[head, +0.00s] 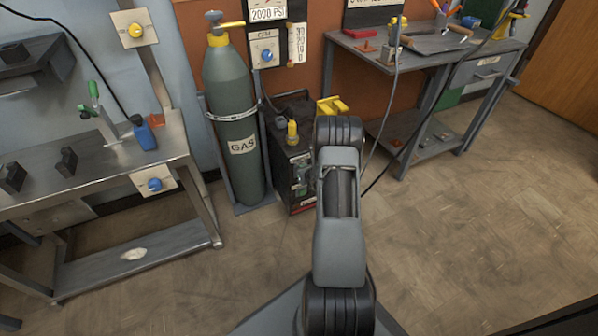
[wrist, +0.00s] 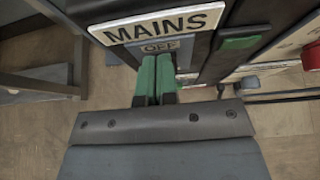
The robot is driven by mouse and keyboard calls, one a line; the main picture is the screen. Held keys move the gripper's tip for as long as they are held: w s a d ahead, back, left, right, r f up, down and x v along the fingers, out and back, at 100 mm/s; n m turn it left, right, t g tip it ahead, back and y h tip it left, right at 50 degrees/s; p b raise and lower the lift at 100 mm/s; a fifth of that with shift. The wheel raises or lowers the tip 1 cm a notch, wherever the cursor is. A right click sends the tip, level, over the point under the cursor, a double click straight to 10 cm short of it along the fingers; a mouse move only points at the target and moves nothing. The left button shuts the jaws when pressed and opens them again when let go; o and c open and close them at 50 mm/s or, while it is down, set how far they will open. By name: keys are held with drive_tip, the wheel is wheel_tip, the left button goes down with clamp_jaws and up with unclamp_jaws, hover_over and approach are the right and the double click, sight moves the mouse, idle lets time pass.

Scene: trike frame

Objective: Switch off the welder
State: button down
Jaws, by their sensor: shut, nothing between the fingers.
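The welder (head: 281,123) is a dark box on the floor beside the gas cylinder in the head view, partly hidden by my arm. In the wrist view its white MAINS sign (wrist: 158,22) sits above a small grey plate marked OFF (wrist: 160,46). My gripper (wrist: 156,72) has green fingertips, shut together and empty, just below the OFF plate in the picture. They overlap the area under it, so the switch itself is hidden; I cannot tell if they touch it. My gripper is hidden behind my arm in the head view.
The grey gas cylinder (head: 232,110) stands strapped left of the welder. A metal workbench (head: 110,165) is at left and another bench (head: 425,48) at back right. A dark cable runs down near my arm. The floor (head: 480,225) at right is clear.

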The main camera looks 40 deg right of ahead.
drive_tip(key=shift+s+d+r+p, duration=0.1)
drive_tip(key=shift+r+p, duration=0.1)
drive_tip(key=shift+r, duration=0.2)
drive_tip(key=shift+s+d+r+p, duration=0.1)
drive_tip(key=shift+r+p, duration=0.1)
drive_tip(key=shift+r, duration=0.15)
drive_tip(key=p+v, duration=0.3)
drive_tip(key=v, duration=1)
drive_tip(key=shift+r+p, duration=0.3)
drive_tip(key=shift+p, duration=0.05)
